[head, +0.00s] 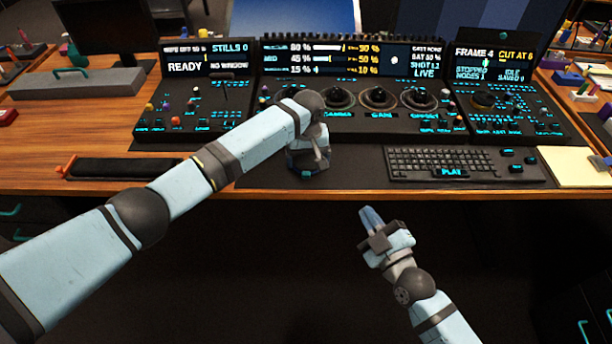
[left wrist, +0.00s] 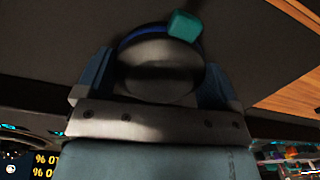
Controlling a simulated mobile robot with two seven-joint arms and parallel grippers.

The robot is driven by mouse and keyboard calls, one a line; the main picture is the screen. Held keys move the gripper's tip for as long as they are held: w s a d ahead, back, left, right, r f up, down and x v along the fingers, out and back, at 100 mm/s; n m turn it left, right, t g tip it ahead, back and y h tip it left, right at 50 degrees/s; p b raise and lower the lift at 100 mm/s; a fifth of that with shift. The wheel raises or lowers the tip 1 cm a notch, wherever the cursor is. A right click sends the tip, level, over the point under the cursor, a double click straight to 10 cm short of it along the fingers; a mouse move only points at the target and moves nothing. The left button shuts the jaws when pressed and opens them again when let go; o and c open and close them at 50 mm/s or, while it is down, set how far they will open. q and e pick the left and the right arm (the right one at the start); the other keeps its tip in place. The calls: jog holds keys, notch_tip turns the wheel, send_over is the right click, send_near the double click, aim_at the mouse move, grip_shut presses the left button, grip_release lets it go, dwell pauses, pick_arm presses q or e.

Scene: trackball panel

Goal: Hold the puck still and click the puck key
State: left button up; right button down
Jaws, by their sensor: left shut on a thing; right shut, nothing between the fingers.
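The puck (left wrist: 155,72) is a dark, round-topped body in the left wrist view. Its teal puck key (left wrist: 184,26) sticks out at the rim, and the key also shows as a small teal spot in the head view (head: 306,173). My left gripper (head: 309,161) points down at the desk's front edge, left of the keyboard. Its two blue fingers (left wrist: 155,78) are shut on the puck's opposite sides. In the head view the gripper hides most of the puck. My right gripper (head: 369,214) is shut and empty, in front of the desk edge, below and right of the puck, and apart from it.
The trackball panel (head: 340,117) with screens and several dark balls stands behind my left gripper. A keyboard (head: 450,163) lies to the right, with a pale pad (head: 575,165) beyond it. A black wrist rest (head: 122,169) lies to the left. Space before the desk is clear.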

aim_at(307, 187)
jog(key=w+a+f+y, duration=0.1)
jog(key=a+f+y, duration=0.1)
jog(key=a, duration=0.5)
jog(key=a+f+g+y, duration=0.1)
jog(key=a+f+y, duration=0.2)
jog(key=a, duration=0.3)
jog(key=shift+w+a, duration=0.35)
jog(key=shift+w, duration=0.05)
jog(key=shift+w+d, duration=0.15)
jog(key=shift+w, duration=2.1)
jog(key=shift+w+d, duration=0.1)
jog(key=shift+w, duration=2.1)
jog(key=shift+w, duration=0.1)
jog(key=shift+w, duration=0.3)
